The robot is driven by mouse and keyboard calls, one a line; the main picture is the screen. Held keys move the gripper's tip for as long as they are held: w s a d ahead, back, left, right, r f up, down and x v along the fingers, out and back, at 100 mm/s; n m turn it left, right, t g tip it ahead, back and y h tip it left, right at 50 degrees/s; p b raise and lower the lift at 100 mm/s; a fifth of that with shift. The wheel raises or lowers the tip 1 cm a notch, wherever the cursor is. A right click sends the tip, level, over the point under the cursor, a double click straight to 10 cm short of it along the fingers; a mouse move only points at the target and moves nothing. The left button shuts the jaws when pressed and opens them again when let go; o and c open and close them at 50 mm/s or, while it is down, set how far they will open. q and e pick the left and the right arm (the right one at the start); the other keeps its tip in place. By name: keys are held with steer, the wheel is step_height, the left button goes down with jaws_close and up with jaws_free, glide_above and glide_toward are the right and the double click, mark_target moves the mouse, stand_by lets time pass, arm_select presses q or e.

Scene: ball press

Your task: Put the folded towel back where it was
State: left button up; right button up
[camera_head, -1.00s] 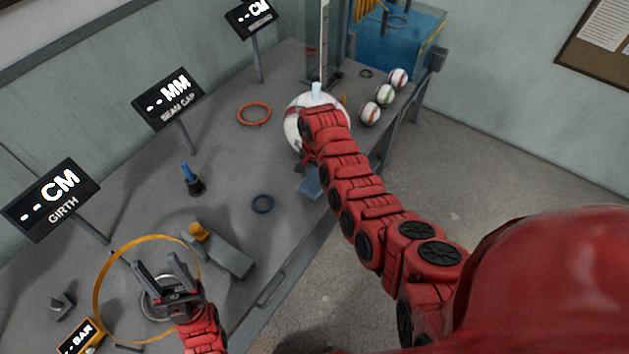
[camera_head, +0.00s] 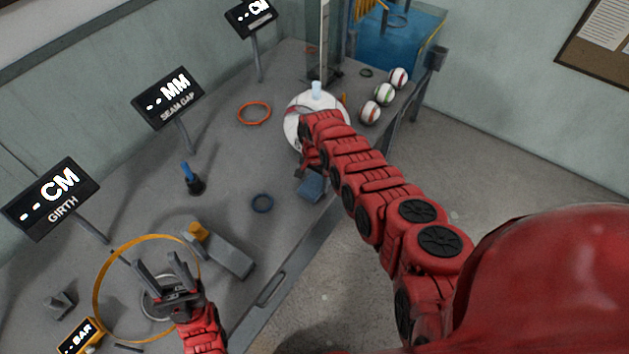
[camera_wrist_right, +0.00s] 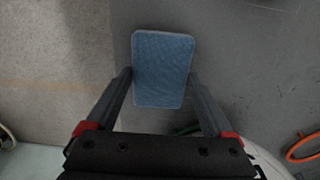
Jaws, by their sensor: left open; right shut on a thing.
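The folded towel (camera_head: 312,188) is a small blue rectangle by the table's front edge, below the white disc in the head view. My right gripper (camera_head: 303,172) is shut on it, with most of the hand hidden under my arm. In the right wrist view the towel (camera_wrist_right: 162,68) lies flat between the two fingers of my right gripper (camera_wrist_right: 160,76). I cannot tell whether it touches the tabletop. My left gripper (camera_head: 168,268) is open and empty over the large orange ring (camera_head: 97,283).
A white disc (camera_head: 293,122) stands just beyond the towel, with several striped balls (camera_head: 384,95) further right.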

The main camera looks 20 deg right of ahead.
mark_target(314, 183)
steer(key=shift+f, duration=0.25)
steer(key=o, duration=1.1)
steer(key=shift+r, duration=0.1)
steer(key=shift+r, duration=0.1)
step_height(314, 183, up, 3)
steer(key=shift+w+r+p, duration=0.1)
steer(key=shift+r+p, duration=0.1)
steer(key=shift+p, duration=0.6)
steer(key=shift+r, duration=0.25)
steer(key=shift+r+b, duration=1.05)
steer(key=shift+r, duration=3.05)
